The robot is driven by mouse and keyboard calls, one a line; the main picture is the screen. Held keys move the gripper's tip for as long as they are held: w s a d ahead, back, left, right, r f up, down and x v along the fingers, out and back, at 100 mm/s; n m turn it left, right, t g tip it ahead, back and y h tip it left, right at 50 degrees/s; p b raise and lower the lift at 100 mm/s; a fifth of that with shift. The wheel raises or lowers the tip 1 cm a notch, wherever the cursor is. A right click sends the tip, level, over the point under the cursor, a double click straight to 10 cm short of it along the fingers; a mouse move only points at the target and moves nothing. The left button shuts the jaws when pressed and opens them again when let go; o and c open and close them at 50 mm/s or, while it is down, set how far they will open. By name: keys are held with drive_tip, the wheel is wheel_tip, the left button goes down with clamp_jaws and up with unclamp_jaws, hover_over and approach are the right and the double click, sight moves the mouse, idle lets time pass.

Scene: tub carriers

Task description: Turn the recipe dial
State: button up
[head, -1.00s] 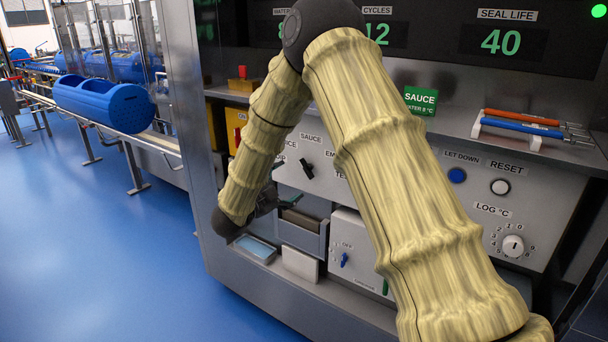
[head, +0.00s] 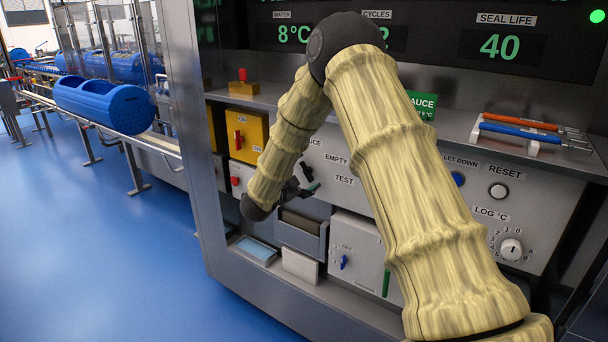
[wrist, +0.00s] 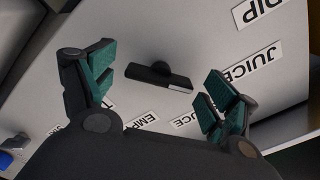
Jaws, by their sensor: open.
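The recipe dial is a black bar-shaped knob (wrist: 160,75) on a pale panel in the wrist view. Its white-marked end points right and slightly down, toward the side with the JUICE (wrist: 255,68) and SAUCE labels; which one exactly I cannot tell. My gripper (wrist: 162,80) is open, one green-padded finger to the left of the knob and one to the right, with gaps at both sides. In the head view my gripper (head: 306,182) is at the panel, left of the EMPTY and TEST labels, and my arm hides part of the dial area.
Right on the panel are a RESET button (head: 498,190) and a LOG °C knob (head: 511,250). A yellow switch box (head: 247,133) is at the left. Below are a grey holder (head: 301,240) and a box with a blue switch (head: 344,262).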

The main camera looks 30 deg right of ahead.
drive_tip(key=shift+c, duration=0.3)
drive_tip(key=c, duration=0.9)
drive_tip(key=shift+c, duration=0.2)
drive_tip(key=shift+n+p, duration=0.4)
drive_tip(key=shift+n, duration=0.3)
drive_tip(key=o, duration=1)
